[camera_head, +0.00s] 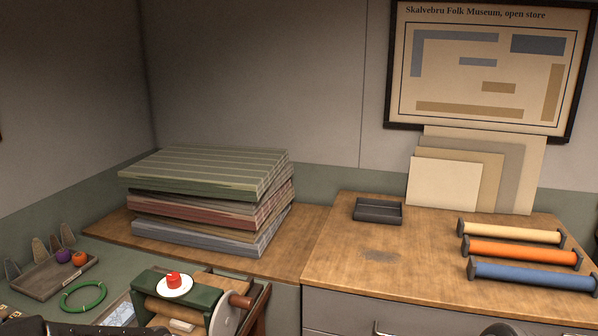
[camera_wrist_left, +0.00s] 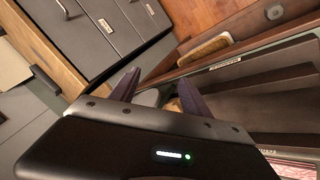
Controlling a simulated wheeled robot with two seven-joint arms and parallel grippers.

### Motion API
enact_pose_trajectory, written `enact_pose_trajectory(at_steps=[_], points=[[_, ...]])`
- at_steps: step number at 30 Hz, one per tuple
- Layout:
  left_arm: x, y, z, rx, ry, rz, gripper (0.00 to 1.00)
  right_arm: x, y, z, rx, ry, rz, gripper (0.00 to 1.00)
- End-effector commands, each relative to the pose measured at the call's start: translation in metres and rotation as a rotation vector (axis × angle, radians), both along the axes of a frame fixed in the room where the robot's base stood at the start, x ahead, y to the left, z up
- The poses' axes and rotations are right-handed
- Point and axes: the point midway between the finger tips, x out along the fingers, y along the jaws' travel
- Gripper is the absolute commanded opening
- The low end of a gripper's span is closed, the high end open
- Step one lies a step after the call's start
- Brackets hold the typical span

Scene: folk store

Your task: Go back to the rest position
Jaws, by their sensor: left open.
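My left gripper (camera_wrist_left: 160,92) shows in the left wrist view with its two dark fingers apart. Nothing is visible between the fingertips. A grey drawer cabinet (camera_wrist_left: 75,45) with white labels is beyond it on the left. A dark compartment front (camera_wrist_left: 250,58) with a label lies to its right. Dark parts at the bottom edge of the head view look like my arms, but no fingertips show there. My right gripper is not in view.
In the head view, a stack of striped textiles (camera_head: 210,200) stands on the wooden counter. A small dark tray (camera_head: 378,211) and several coloured rolls (camera_head: 520,252) lie at right. A green hand-cranked device (camera_head: 190,300), a green ring (camera_head: 83,297) and a wooden tray (camera_head: 45,280) are at lower left.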

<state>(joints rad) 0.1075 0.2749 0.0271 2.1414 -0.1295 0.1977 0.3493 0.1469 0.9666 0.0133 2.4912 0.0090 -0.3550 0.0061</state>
Motion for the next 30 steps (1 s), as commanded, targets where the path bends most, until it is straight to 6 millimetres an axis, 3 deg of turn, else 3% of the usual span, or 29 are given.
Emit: enact_pose_trajectory(at_steps=[1, 5, 6, 9, 12, 15, 18, 30], points=[[-0.017, -0.019, -0.044, 0.011, 0.015, -0.06, 0.55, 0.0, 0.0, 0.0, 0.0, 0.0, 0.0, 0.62], [-0.072, -0.054, -0.129, 0.041, 0.042, -0.178, 0.55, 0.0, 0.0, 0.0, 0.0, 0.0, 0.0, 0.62], [-0.094, -0.063, -0.152, 0.045, 0.065, -0.204, 0.55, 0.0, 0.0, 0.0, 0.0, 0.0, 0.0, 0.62], [-0.154, -0.082, -0.197, 0.041, 0.15, -0.248, 0.55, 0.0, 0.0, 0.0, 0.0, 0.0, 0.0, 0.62], [-0.208, -0.096, -0.225, 0.017, 0.257, -0.271, 0.55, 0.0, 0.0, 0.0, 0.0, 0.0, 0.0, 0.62], [-0.249, -0.106, -0.241, -0.003, 0.345, -0.296, 0.55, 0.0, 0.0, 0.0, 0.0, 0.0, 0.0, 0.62], [-0.271, -0.112, -0.251, -0.016, 0.394, -0.312, 0.55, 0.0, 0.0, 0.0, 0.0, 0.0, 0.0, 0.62], [-0.277, -0.113, -0.254, -0.02, 0.407, -0.315, 0.55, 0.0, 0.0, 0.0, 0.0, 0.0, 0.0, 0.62]])
